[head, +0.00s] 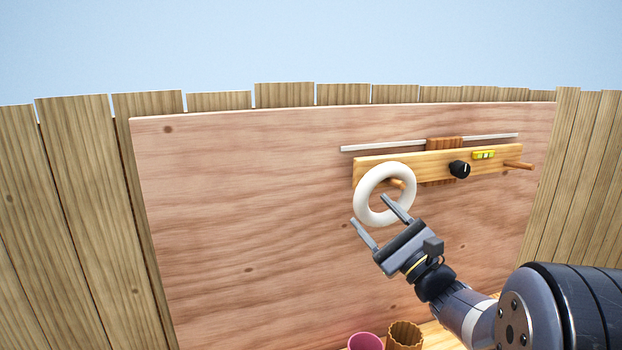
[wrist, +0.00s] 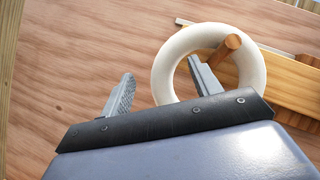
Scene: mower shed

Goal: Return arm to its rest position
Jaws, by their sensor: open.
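My gripper (head: 375,217) is open, with its two fingers apart, in front of the wooden back panel. A white ring (head: 363,208) hangs on a wooden peg at the left end of a wooden rail (head: 415,160). The gripper is just below and in front of the ring. In the wrist view the right finger overlaps the lower part of the ring (wrist: 158,75), and the peg (wrist: 226,48) passes through the ring's opening. The left finger is left of the ring, over bare panel. I cannot tell whether the right finger touches the ring.
The rail also carries a black knob (head: 460,169), a yellow level (head: 484,154) and a right peg (head: 518,165). A thin metal rod (head: 390,147) runs above. A pink cup (head: 366,342) and a brown fluted cup (head: 405,336) stand below. The panel's left side is clear.

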